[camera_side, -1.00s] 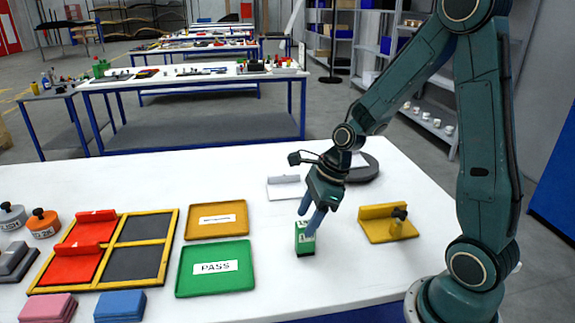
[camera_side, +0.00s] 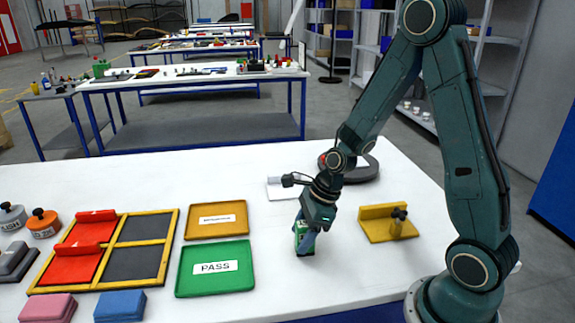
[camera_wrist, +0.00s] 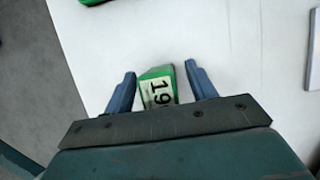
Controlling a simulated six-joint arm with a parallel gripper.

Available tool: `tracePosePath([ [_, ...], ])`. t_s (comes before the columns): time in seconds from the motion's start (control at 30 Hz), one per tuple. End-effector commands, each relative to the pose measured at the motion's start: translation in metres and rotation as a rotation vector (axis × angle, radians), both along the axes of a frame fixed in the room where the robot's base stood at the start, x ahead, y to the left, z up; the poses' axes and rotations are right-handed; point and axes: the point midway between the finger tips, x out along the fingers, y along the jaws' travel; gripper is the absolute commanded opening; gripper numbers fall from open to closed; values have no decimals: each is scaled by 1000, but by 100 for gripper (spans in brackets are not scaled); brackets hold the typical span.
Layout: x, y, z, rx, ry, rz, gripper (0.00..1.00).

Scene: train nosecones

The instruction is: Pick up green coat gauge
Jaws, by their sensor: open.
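The green coat gauge (camera_side: 299,238) is a small upright green block with a white label, standing on the white table right of the green PASS tray. In the wrist view my gripper (camera_wrist: 160,82) is open, with one blue finger on each side of the gauge and a visible gap at each side.
The green PASS tray (camera_side: 215,284) and a yellow tray (camera_side: 216,232) lie to the left. A yellow fixture (camera_side: 378,232) stands to the right. A grey-white block (camera_side: 280,191) and a dark round disc (camera_side: 362,172) are behind my gripper. A yellow-framed rack (camera_side: 170,240) with red pieces is further left.

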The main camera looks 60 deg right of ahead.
Motion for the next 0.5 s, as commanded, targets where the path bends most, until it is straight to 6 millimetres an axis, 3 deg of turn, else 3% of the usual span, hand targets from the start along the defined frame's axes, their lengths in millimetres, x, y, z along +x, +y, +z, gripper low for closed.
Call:
tracePosePath([
  [0.23,0,0,0,0,0,0,56],
  [0.5,0,0,0,0,0,0,4],
])
